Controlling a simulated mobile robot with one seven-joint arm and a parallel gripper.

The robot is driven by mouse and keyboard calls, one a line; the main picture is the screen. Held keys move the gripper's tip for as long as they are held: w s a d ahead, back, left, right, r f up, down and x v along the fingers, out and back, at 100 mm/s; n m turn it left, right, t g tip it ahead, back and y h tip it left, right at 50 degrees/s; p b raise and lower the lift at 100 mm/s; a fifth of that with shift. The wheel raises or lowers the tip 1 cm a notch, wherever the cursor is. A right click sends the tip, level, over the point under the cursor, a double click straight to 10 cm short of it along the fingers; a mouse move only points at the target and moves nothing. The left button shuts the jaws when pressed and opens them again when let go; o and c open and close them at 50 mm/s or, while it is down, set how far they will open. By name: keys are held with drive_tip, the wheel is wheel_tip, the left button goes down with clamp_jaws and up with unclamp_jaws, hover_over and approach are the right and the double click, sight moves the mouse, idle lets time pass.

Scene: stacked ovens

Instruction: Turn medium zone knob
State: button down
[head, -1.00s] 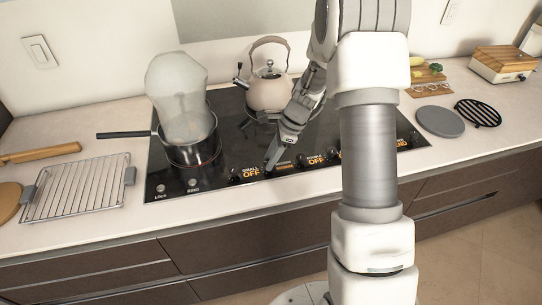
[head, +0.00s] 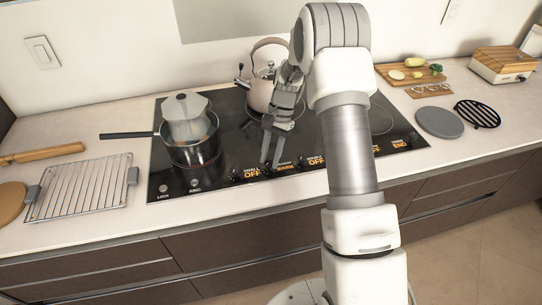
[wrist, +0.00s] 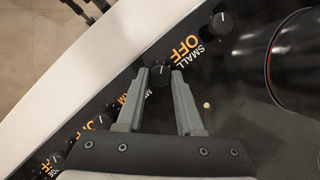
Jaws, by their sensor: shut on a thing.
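The medium zone knob (wrist: 160,72) is a small black round knob with a white mark. In the wrist view it sits between the two fingertips of my gripper (wrist: 161,75), which is shut on it. Its white label and orange word are partly hidden by a finger. In the head view my gripper (head: 270,161) points down at the front edge of the black cooktop (head: 225,135), just right of the small zone's orange OFF. There the fingers hide most of the knob.
A dark pot (head: 193,150) with a pale grey object in it stands on the left burner. A kettle (head: 262,92) stands at the back. The small zone knob (wrist: 220,24) is close beside my fingers. A wire rack (head: 82,187) lies to the left.

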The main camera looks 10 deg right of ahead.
drive_tip(key=shift+w+a+n+g+h, duration=0.1)
drive_tip(key=shift+n+g+h, duration=0.2)
drive_tip(key=shift+n, duration=0.8)
drive_tip(key=shift+a+n+g+h, duration=0.1)
drive_tip(key=shift+n+h, duration=0.3)
drive_tip(key=shift+n, duration=0.7)
drive_tip(key=c, duration=0.6)
unclamp_jaws()
drive_tip(key=shift+o, duration=0.2)
drive_tip(key=v, duration=1.7)
drive_tip(key=shift+w+r+p, duration=0.15)
drive_tip(key=shift+r+p, duration=0.05)
drive_tip(key=shift+p, duration=0.1)
